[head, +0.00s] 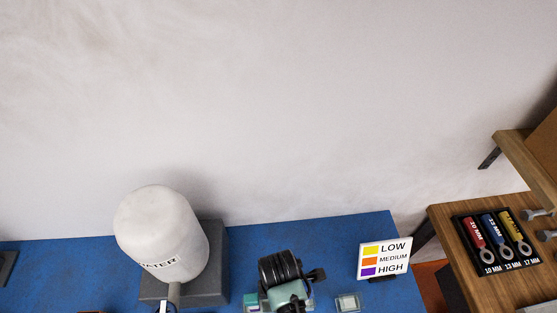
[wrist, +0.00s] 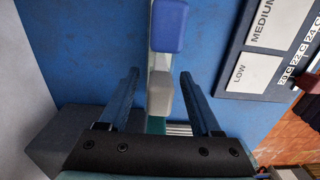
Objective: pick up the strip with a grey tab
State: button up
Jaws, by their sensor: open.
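In the wrist view, a grey tab (wrist: 160,94) lies between the two fingers of my gripper (wrist: 159,77). The gripper is open, with a gap on both sides of the grey tab. A pale strip shows around the tab, partly hidden. A blue tab (wrist: 168,27) lies just beyond it, past the fingertips. I cannot tell how far the fingers are above the grey tab. In the head view, my arm's end hangs over the blue table (head: 95,280) and hides the strip and the fingertips.
A white water tank (head: 160,232) on a grey base stands left of my arm. A LOW/MEDIUM/HIGH sign (head: 384,260) and a small clear container (head: 347,302) are to the right. A wooden bench (head: 455,240) holds a wrench tray (head: 464,224). A labelled board (wrist: 262,60) lies near the right finger.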

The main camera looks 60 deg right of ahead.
jog(key=shift+c, duration=0.3)
grip_shut()
jog(key=shift+r, duration=0.15)
